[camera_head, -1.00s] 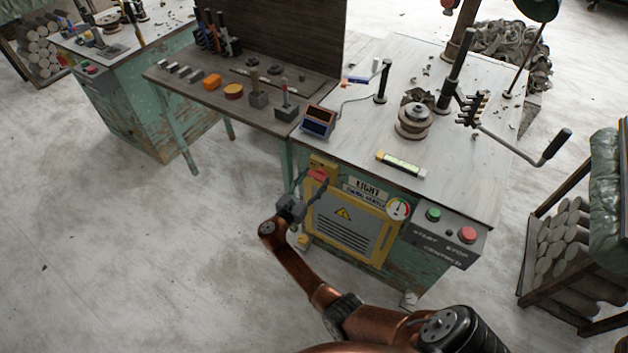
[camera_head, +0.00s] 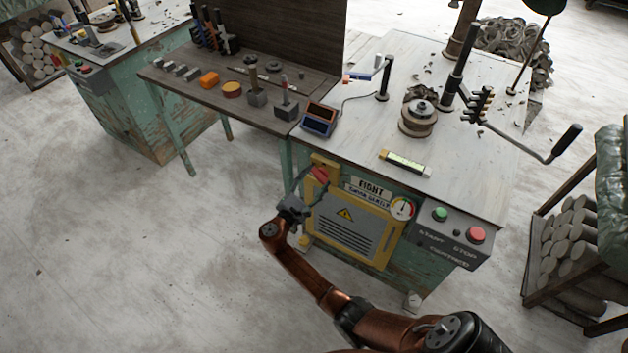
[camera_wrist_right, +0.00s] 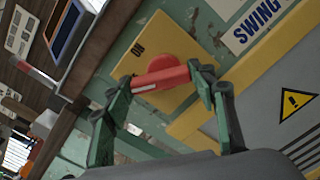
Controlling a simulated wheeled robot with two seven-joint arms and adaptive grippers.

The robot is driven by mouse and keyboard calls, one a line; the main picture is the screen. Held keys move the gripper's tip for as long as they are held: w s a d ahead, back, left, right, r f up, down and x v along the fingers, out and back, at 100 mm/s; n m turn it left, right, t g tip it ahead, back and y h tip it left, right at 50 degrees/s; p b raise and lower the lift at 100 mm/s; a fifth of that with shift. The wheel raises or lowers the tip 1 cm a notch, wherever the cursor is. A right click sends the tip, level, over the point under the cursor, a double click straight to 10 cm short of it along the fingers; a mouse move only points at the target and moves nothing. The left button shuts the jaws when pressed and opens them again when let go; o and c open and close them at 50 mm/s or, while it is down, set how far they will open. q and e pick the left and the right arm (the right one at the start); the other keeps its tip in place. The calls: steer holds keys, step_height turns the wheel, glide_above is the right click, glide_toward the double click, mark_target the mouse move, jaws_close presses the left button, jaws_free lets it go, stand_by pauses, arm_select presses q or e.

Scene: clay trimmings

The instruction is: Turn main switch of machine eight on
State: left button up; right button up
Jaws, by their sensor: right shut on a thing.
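Machine eight (camera_head: 400,262) is a worn green cabinet with a white top and an "EIGHT" label (camera_head: 370,186). Its main switch (camera_head: 320,173) is a red rotary handle on a yellow plate at the cabinet's upper left. In the right wrist view the red handle (camera_wrist_right: 160,79) shows a white line, and the yellow plate (camera_wrist_right: 165,100) has "ON" printed near its upper left edge. My right gripper (camera_head: 316,182) has its fingers on both ends of the handle and is shut on it. My left gripper is not in view.
A yellow-framed vent panel (camera_head: 345,228) lies just right of the switch. A gauge (camera_head: 402,208) and a grey box with green and red buttons (camera_head: 455,235) are farther right. A brown tool bench (camera_head: 210,98) adjoins on the left. Open floor lies to the left.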

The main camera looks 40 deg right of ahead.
steer(key=m+b, duration=0.2)
steer(key=m, duration=0.2)
steer(key=shift+s+f+m, duration=0.1)
steer(key=shift+f+m, duration=0.05)
steer(key=shift+m, duration=0.15)
steer(key=m+b, duration=0.2)
steer(key=m, duration=0.3)
steer(key=shift+s, duration=0.1)
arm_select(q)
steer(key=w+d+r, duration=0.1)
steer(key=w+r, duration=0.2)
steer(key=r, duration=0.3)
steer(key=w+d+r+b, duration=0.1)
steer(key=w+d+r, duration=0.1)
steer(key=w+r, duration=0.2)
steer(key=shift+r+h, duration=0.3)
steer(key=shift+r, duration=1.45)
arm_select(e)
steer(key=shift+d+m, duration=0.1)
steer(key=shift+m, duration=0.6)
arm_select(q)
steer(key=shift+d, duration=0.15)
arm_select(e)
steer(key=o, duration=1.2)
steer(key=shift+c, duration=0.2)
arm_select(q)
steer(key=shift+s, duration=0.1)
arm_select(e)
steer(key=v, duration=1.2)
